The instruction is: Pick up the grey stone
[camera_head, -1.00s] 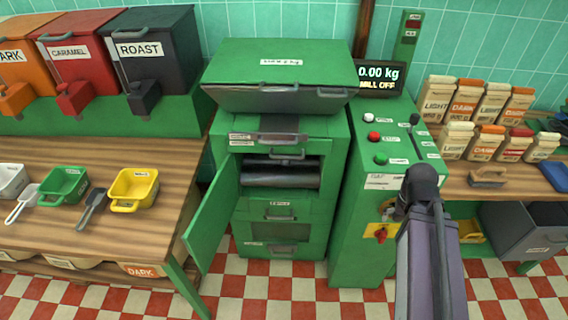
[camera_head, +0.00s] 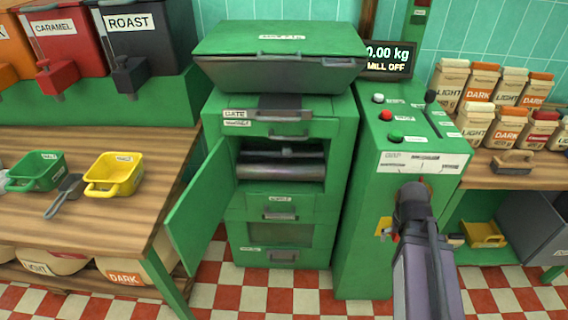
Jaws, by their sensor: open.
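I cannot clearly make out a grey stone. A small grey lump (camera_head: 287,152) shows between the dark metal rollers (camera_head: 270,171) inside the open compartment of the green mill (camera_head: 345,150). It may be the stone, but it is too small to tell. The mill's green door (camera_head: 199,205) stands open to the left. My arm rises from the bottom right, in front of the control cabinet. Its far end is hidden behind its own dark joint, and I see no gripper fingers.
The green control cabinet (camera_head: 362,240) with buttons stands right of the mill. A wooden table (camera_head: 130,215) at left holds a yellow scoop bin (camera_head: 114,175), a green bin (camera_head: 37,171) and a dark scoop (camera_head: 65,193). Bags (camera_head: 474,124) stand on the right bench. The checkered floor (camera_head: 270,300) before the mill is clear.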

